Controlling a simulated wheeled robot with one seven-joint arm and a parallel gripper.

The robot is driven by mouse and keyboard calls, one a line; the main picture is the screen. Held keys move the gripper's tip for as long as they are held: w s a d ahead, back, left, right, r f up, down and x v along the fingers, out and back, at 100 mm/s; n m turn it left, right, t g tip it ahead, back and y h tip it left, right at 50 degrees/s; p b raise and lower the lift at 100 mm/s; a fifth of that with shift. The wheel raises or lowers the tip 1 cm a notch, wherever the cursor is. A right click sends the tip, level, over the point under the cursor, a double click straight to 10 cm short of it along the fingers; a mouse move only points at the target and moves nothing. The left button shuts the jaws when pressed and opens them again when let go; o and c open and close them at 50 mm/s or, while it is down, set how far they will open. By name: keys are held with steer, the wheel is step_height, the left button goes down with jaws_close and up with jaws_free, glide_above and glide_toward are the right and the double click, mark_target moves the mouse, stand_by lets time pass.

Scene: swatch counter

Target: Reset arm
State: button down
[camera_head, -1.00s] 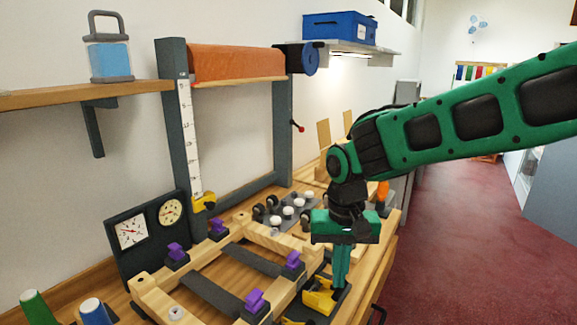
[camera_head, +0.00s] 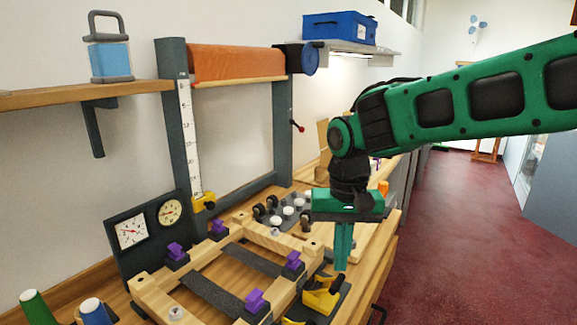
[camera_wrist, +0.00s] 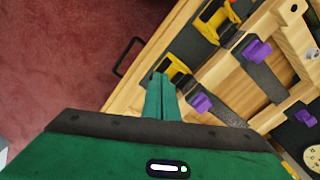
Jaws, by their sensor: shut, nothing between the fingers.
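My gripper (camera_head: 342,268) is green and points straight down at the right side of the counter. Its fingers are together with nothing between them. In the head view its tips are just above and right of a yellow-and-black clamp (camera_head: 320,298); a gap is hard to judge. In the wrist view the closed fingers (camera_wrist: 160,80) show over the wooden counter edge, beside a yellow clamp (camera_wrist: 178,68). My arm reaches in from the upper right.
A wooden frame (camera_head: 150,288) with several purple clips (camera_head: 256,300) lies on the counter. A board with two dials (camera_head: 130,232) stands at its left. An upright stand holds an orange roll (camera_head: 235,63). A blue bin (camera_head: 340,26) sits on a shelf. Red floor (camera_head: 450,240) at right is open.

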steer(key=shift+r, duration=0.85)
steer(key=shift+d, duration=0.1)
steer(key=s+d+f+m, duration=0.1)
steer(key=s+d, duration=0.2)
steer(key=d, duration=0.7)
steer(key=s+d+f+m, duration=0.1)
steer(key=s+d+m, duration=0.15)
steer(key=d, duration=0.65)
steer(key=s+d+f+m, duration=0.1)
steer(key=s+d+f, duration=0.1)
steer(key=s+d, duration=0.3)
steer(key=s+d+f+m, duration=0.1)
steer(key=s+d+f, duration=0.1)
steer(key=s+d, duration=0.4)
steer(key=s, duration=0.4)
steer(key=shift+s+f, duration=0.3)
steer(key=shift+s, duration=0.05)
